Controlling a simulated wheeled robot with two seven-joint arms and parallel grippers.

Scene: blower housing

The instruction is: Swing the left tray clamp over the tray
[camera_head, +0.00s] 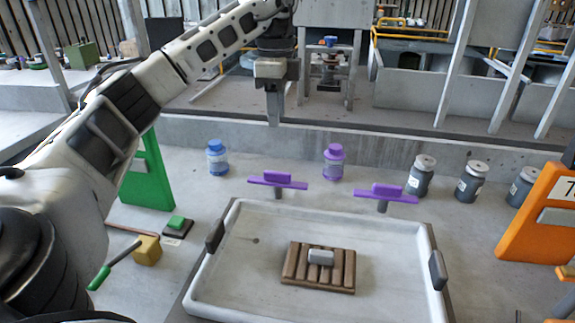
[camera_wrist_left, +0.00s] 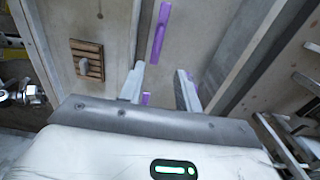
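The left tray clamp (camera_head: 278,180) is a purple bar on a short post at the tray's back edge. Its bar lies roughly along that edge, not across the tray. The pale tray (camera_head: 215,285) holds a brown slatted block (camera_head: 290,268) with a grey piece on it. My left gripper (camera_head: 273,122) is raised behind and above the left clamp, apart from it in the head view. In the left wrist view its two fingers (camera_wrist_left: 160,88) are spread, with a bit of purple (camera_wrist_left: 146,98), likely the left clamp, showing between them. My right gripper is out of view.
The right purple clamp (camera_head: 386,193) stands at the same back edge; it also shows in the left wrist view (camera_wrist_left: 159,32). Behind are a blue jar (camera_head: 217,158), a purple jar (camera_head: 333,162) and grey jars (camera_head: 421,175). A low wall (camera_head: 400,145) runs behind them.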

